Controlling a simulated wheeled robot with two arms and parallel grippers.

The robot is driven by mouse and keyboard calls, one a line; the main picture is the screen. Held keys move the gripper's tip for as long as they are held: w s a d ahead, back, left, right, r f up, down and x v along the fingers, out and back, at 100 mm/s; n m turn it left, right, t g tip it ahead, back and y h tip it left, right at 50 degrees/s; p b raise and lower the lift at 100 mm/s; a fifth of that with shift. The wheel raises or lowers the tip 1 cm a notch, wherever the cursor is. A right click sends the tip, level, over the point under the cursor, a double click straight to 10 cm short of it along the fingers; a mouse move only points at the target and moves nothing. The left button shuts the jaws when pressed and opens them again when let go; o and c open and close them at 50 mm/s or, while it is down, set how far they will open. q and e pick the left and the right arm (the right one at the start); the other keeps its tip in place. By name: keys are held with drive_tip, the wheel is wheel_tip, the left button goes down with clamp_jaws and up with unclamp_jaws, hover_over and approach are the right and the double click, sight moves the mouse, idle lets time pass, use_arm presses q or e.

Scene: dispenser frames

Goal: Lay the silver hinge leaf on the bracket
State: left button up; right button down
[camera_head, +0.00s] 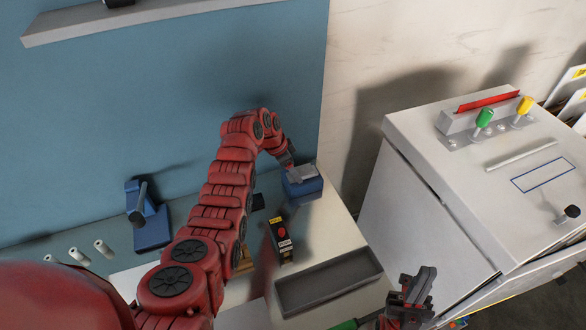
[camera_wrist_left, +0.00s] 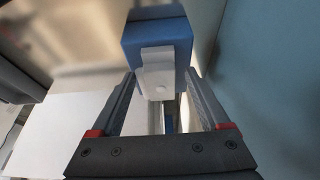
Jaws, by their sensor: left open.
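The silver hinge leaf (camera_head: 301,173) lies on top of a blue block (camera_head: 304,189), which I take for the bracket, at the back edge of the bench. In the left wrist view the leaf (camera_wrist_left: 158,82) overlaps the near edge of the blue block (camera_wrist_left: 157,36). My left gripper (camera_head: 291,163) is open, its fingers (camera_wrist_left: 161,76) apart on either side of the leaf, and nothing shows clamped between them. Whether a finger touches the leaf I cannot tell. My right gripper (camera_head: 418,288) is low at the right, away from the leaf; its jaw gap is unclear.
A grey tray (camera_head: 328,283) sits at the bench front. A black device with a red button (camera_head: 281,235) stands mid-bench. A blue fixture (camera_head: 149,224) and several white cylinders (camera_head: 103,248) are at the left. A large white machine (camera_head: 470,170) stands at the right.

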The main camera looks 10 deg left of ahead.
use_arm(q)
drive_tip(key=shift+a+r+p, duration=0.1)
drive_tip(key=shift+r+p, duration=0.25)
drive_tip(key=shift+r, duration=0.15)
drive_tip(key=v, duration=1.1)
drive_tip(key=shift+s, duration=0.2)
drive_tip(key=shift+a, duration=0.1)
